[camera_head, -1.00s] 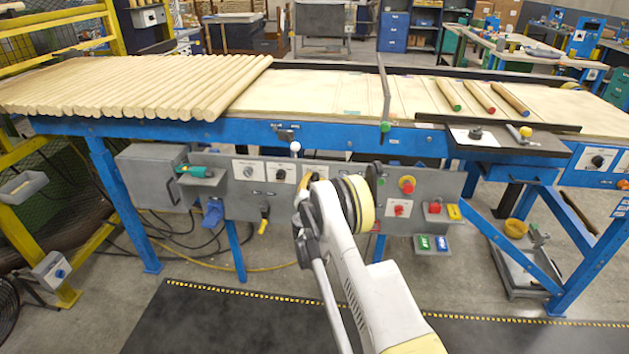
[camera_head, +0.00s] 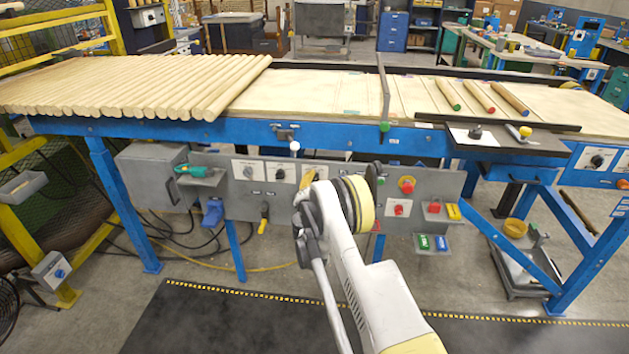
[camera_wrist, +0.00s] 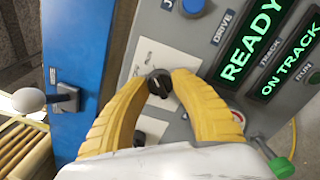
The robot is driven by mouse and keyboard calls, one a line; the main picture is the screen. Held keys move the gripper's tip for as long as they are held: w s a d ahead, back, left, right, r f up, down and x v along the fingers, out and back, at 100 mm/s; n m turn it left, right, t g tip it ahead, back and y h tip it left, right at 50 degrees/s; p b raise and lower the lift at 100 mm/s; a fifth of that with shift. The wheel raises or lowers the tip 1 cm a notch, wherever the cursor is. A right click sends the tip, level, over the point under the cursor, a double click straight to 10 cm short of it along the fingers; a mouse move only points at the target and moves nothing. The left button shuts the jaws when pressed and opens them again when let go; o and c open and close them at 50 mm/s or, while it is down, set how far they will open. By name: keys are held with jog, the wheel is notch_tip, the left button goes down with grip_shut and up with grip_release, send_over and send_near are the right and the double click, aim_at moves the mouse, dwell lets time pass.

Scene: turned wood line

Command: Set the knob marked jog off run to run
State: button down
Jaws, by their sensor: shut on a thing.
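In the wrist view my gripper (camera_wrist: 160,77) has its two yellow fingers closed on the sides of a small black knob (camera_wrist: 157,86). The knob has a pale pointer line and sits on a white plate (camera_wrist: 151,57) with small lettering. I read "RUN" on the plate near the knob; the fingers hide much of the rest. In the head view my gripper (camera_head: 308,178) is mostly hidden behind my arm, with a bit of yellow finger showing against the right-hand white plate (camera_head: 319,168) of a row on the grey panel. The held knob is hidden there.
A lever with a white ball (camera_head: 294,146) sticks out above the panel and shows large at the left in the wrist view. A second dark knob (camera_wrist: 140,138) is close below my fingers. Lit READY and ON TRACK displays (camera_wrist: 265,45) are to the right.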

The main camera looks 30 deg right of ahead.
dwell(0.3)
jog(key=c, duration=1)
grip_release()
jog(key=shift+c, duration=0.2)
jog(key=v, duration=0.7)
jog(key=shift+s+a, duration=0.15)
jog(key=shift+s, duration=0.1)
